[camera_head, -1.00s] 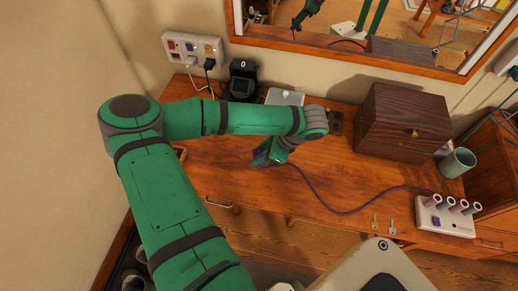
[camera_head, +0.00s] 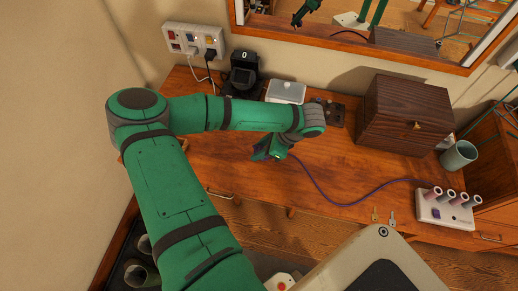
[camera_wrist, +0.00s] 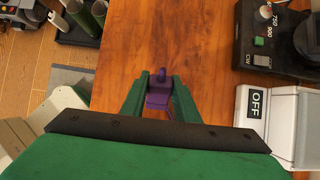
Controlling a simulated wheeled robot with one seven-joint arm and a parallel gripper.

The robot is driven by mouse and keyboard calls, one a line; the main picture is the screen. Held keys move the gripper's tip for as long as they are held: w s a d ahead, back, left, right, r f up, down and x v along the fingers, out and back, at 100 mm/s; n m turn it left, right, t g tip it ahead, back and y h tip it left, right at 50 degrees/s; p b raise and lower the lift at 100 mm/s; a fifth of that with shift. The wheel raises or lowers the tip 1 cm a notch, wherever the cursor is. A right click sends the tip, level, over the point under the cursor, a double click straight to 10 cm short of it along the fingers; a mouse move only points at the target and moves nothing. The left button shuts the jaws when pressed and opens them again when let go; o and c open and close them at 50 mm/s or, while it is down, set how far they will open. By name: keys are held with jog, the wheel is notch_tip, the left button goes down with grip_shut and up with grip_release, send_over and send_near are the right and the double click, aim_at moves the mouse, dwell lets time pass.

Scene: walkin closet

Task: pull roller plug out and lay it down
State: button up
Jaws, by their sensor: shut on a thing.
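My gripper (camera_head: 268,147) is over the left part of the wooden desk (camera_head: 225,150), pointing down. In the wrist view my gripper (camera_wrist: 158,95) is shut on the purple roller plug (camera_wrist: 158,97), which shows between the two green fingers. The plug is clear of the wall outlets; I cannot tell whether it touches the desk. Its purple cord (camera_head: 340,203) runs right along the desk to the white roller base (camera_head: 446,211), which holds several pink-topped rollers. In the head view the plug is mostly hidden by my gripper.
A wall outlet panel (camera_head: 193,38) holds a white and a black plug. A black device (camera_head: 243,75), a silver box (camera_head: 286,91), a dark wooden chest (camera_head: 400,115) and a cup (camera_head: 459,156) stand along the back. Two keys (camera_head: 376,215) lie at the front edge. The desk's middle is clear.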

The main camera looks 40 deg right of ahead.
jog(key=shift+f, duration=1.65)
jog(key=o, duration=1.2)
jog(key=shift+o, duration=0.2)
jog(key=v, duration=1)
jog(key=shift+r, duration=0.4)
jog(key=shift+s, duration=0.1)
